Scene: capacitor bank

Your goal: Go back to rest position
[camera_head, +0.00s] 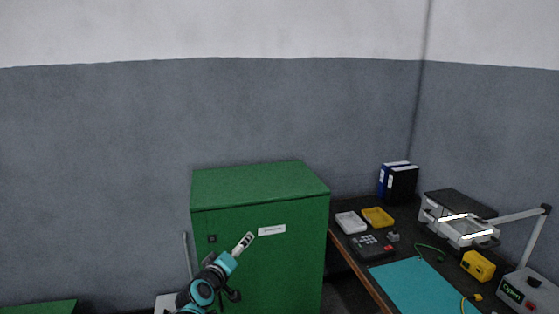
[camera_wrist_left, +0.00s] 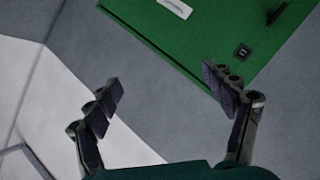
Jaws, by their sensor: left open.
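My left arm (camera_head: 205,288) comes in at the bottom of the head view, in front of the green cabinet (camera_head: 290,275). I cannot make out its fingers clearly there. In the left wrist view my left gripper (camera_wrist_left: 165,88) is open, its two dark fingers wide apart with nothing between them. The green cabinet (camera_wrist_left: 215,30) shows beyond the fingers in that view, with a white label (camera_wrist_left: 176,8) and a small black fitting (camera_wrist_left: 242,51). My right gripper is not in view.
A dark workbench stands right of the cabinet. It holds a teal mat (camera_head: 415,285), a white tray (camera_head: 350,222), a yellow tray (camera_head: 378,217), binders (camera_head: 398,182), a yellow device (camera_head: 478,265) and a lamp (camera_head: 530,240). Another green top (camera_head: 40,307) shows at the lower left.

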